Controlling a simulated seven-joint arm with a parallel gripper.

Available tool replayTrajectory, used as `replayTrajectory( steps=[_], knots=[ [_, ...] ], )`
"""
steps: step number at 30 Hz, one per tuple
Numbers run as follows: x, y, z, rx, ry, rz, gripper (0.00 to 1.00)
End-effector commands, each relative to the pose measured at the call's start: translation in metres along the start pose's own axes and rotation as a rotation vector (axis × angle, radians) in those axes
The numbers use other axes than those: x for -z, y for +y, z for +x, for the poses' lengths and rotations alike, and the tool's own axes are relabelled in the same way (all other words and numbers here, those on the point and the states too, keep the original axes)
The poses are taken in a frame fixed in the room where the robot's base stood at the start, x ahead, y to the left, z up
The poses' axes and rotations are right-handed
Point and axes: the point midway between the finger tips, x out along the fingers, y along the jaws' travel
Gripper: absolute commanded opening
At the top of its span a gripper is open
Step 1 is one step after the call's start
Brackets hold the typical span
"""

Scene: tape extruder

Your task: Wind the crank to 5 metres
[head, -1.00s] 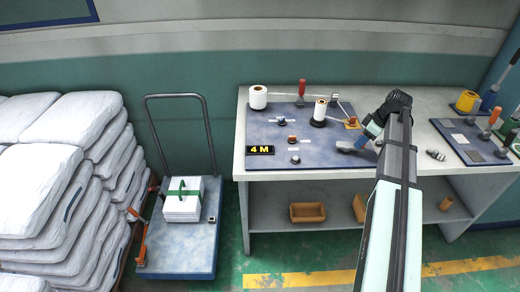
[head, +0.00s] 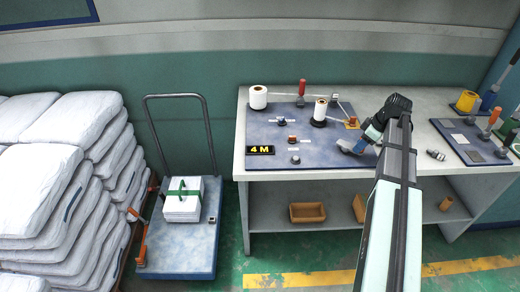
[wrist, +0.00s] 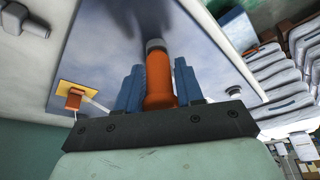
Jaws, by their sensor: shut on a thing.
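My gripper (head: 354,146) is over the right front part of the blue machine board (head: 265,130). In the wrist view its blue fingers (wrist: 158,68) are on both sides of an orange crank handle (wrist: 159,88) with a grey end, and are shut on it. The handle is hidden behind the fingers in the head view. The display (head: 260,150) at the board's front left reads 4 M in yellow. A white roll (head: 258,97) stands at the back left, and another white roll (head: 320,110) on a dark base is nearer my gripper.
A yellow plate with an orange block (head: 352,123) lies behind my gripper. A red-handled lever (head: 301,90) stands at the board's back. To the right is a second board (head: 470,140) with levers and a yellow roll (head: 467,100). A cart (head: 180,245) stands left of the bench.

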Motion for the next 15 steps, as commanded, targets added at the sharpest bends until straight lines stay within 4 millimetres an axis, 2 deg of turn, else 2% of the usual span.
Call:
replayTrajectory(
  steps=[1,7,15],
  knots=[
    [0.005,0.001,0.001,0.001,0.010,-0.003,0.00],
    [0.005,0.000,0.001,-0.001,0.011,-0.003,0.00],
    [0.009,-0.015,0.003,-0.002,0.011,-0.005,0.00]
  ],
)
